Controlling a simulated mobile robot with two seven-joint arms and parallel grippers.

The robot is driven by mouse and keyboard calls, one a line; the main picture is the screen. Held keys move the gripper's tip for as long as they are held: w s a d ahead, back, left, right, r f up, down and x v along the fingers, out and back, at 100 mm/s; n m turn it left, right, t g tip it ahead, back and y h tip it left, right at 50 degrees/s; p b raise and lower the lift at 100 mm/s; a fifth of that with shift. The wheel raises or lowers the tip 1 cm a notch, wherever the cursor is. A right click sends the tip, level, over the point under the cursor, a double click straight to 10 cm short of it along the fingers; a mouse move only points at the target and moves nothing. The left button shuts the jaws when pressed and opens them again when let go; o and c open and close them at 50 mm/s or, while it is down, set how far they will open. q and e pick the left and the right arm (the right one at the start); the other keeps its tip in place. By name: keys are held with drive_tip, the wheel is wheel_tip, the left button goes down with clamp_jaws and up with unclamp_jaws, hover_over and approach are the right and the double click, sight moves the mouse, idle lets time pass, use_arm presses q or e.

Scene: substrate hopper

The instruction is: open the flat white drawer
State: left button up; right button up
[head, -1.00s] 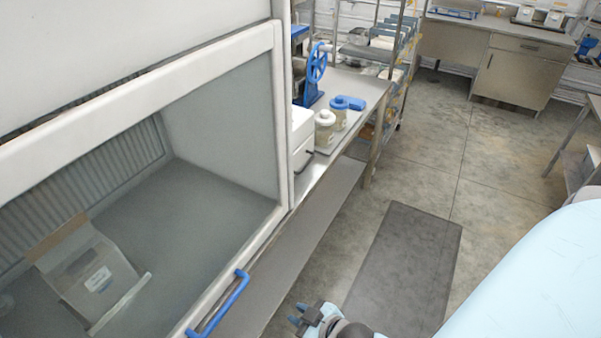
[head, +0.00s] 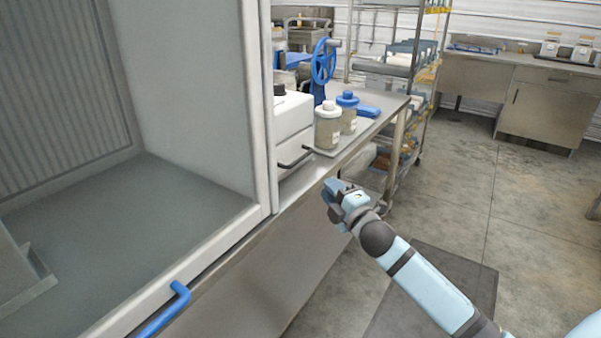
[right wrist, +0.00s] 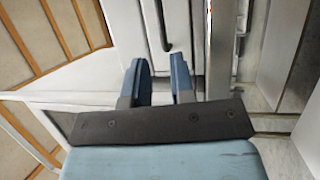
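The flat white drawer (head: 290,160) is the lower front of a white box unit (head: 288,115) on the steel bench, beside the hood. It looks closed. Its dark bar handle (head: 296,157) sticks out toward the aisle. My right gripper (head: 330,190) is in front of the bench edge, below and right of the handle, and not touching it. In the right wrist view its two blue fingers (right wrist: 158,80) are apart with nothing between them. The dark handle (right wrist: 165,30) lies beyond the fingertips on the white front. My left gripper is not in view.
Two lidded jars (head: 328,125) stand right of the drawer unit, close to its handle. A blue handwheel (head: 323,61) is behind them. The hood frame (head: 262,110) borders the unit on the left. The floor (head: 460,190) in the aisle is open.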

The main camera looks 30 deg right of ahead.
sight(301, 157)
drive_tip(key=w, duration=0.4)
drive_tip(key=w+r+b, duration=0.1)
drive_tip(key=w, duration=0.3)
drive_tip(key=w+r, duration=0.1)
drive_tip(key=w, duration=0.3)
drive_tip(key=shift+w+d+r, duration=0.1)
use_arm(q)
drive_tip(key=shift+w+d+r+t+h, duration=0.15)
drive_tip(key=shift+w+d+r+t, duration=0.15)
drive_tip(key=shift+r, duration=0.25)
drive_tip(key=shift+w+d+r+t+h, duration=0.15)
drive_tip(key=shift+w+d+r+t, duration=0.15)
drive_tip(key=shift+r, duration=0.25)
use_arm(e)
drive_tip(key=shift+w+r, duration=0.1)
drive_tip(key=shift+w, duration=0.45)
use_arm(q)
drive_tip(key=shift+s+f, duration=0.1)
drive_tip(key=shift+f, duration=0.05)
use_arm(e)
clamp_jaws()
